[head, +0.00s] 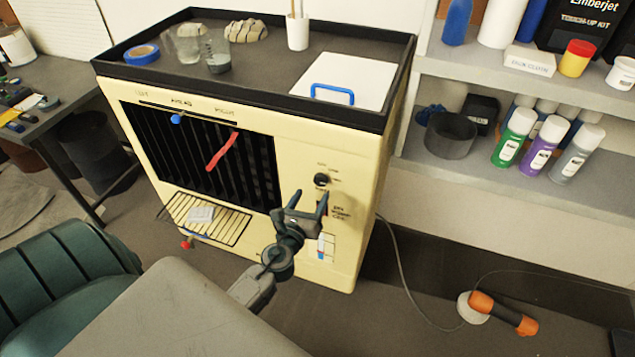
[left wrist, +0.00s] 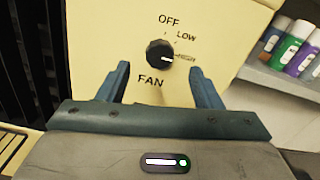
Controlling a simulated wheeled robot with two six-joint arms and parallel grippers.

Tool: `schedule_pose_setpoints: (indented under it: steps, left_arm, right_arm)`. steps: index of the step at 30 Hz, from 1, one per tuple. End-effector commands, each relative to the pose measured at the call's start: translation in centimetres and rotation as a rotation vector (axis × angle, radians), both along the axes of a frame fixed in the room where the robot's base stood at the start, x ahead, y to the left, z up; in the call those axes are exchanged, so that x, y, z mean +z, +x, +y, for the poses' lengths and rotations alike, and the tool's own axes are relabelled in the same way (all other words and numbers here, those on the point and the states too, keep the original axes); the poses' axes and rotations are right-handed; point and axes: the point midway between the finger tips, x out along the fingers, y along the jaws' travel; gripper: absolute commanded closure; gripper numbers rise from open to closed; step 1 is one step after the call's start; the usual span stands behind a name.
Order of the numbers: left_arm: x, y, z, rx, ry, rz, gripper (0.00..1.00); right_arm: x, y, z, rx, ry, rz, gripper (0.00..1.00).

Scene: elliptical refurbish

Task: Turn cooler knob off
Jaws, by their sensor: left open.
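The cooler (head: 300,150) is a cream box with a black front grille, standing in the middle of the head view. Its black knob (head: 321,179) is on the right part of the front panel. In the left wrist view the knob (left wrist: 160,54) has the labels OFF, LOW, one blurred label and FAN around it. Its white mark points right, toward the blurred label, not at OFF. My left gripper (head: 308,202) is open and empty in front of the panel, just below the knob in the head view. In the wrist view its fingers (left wrist: 158,82) stand either side below the knob, apart from it. My right gripper is not in view.
A shelf with spray cans (head: 543,145) stands to the right. A grey surface (head: 180,315) and a green chair (head: 60,280) are at the lower left. An orange-handled tool (head: 503,313) lies on the floor at right. The cooler's top holds cups, blue tape (head: 141,54) and a white lid.

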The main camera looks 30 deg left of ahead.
Motion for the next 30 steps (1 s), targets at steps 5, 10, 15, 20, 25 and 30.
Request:
schedule_pose_setpoints:
  steps: [5, 10, 15, 20, 25, 30]
  left_arm:
    - [0.2, 3.2, 0.8, 0.000, -0.001, 0.000, 0.41]
    - [0.0, 5.0, 1.2, 0.000, -0.002, 0.000, 0.41]
    - [0.0, 5.6, 1.3, 0.000, -0.003, 0.000, 0.41]
    - [-0.1, 5.6, 1.4, 0.000, -0.003, 0.001, 0.41]
    - [-0.1, 5.6, 1.3, 0.000, -0.003, 0.001, 0.62]
    - [-0.1, 5.6, 1.3, 0.000, -0.003, 0.001, 0.85]
  right_arm:
    - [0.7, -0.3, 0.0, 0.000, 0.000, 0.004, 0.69]
    - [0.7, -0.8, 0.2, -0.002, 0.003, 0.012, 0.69]
    - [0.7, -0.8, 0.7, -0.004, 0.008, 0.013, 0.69]
    - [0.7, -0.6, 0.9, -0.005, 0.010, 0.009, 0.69]
    - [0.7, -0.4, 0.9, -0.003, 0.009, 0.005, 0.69]
    - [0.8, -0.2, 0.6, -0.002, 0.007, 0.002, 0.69]
